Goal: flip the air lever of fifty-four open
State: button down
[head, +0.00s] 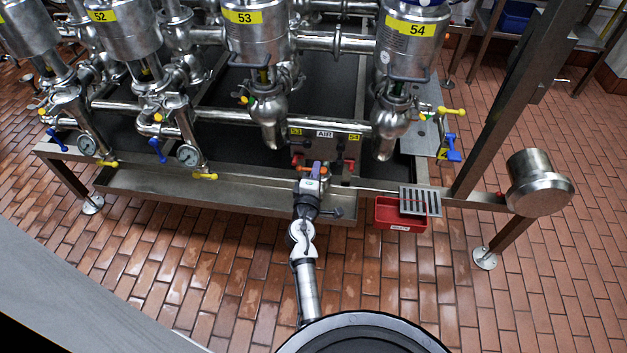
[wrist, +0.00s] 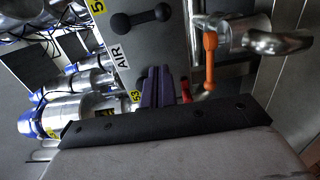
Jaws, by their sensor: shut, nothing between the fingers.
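The AIR panel (head: 325,134) carries a 53 label (head: 296,132) at left and a 54 label (head: 354,137) at right. Red parts show below the panel, one (head: 347,168) under the 54 label and one (head: 297,160) under the 53 label. In the wrist view an orange lever (wrist: 210,62) sits on a metal valve body (wrist: 238,35), toward the 54 side. My gripper (head: 316,166) is shut and empty in front of the panel. Its purple fingers (wrist: 157,80) are beside the orange lever, with a visible gap. A red part (wrist: 186,90) is partly hidden behind them.
Tank 54 (head: 410,45) and tank 53 (head: 255,30) stand above. A black double-knobbed handle (wrist: 140,18) is on the panel. A red bin (head: 388,215) and a grate (head: 420,201) are to the right. A steel post (head: 505,95) stands farther right. The tiled floor in front is clear.

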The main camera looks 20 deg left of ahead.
aim_at(340, 154)
jog(key=x, duration=0.3)
jog(key=shift+d+r, duration=0.1)
jog(key=shift+d, duration=0.3)
jog(key=shift+w+d+p, duration=0.25)
jog(key=shift+d+p, duration=0.05)
jog(key=shift+d, duration=0.2)
jog(key=shift+w+d+p, duration=0.25)
jog(key=shift+d+p, duration=0.05)
jog(key=shift+d, duration=0.25)
jog(key=shift+w+d, duration=0.2)
jog(key=shift+d, duration=0.2)
jog(key=shift+f, duration=0.2)
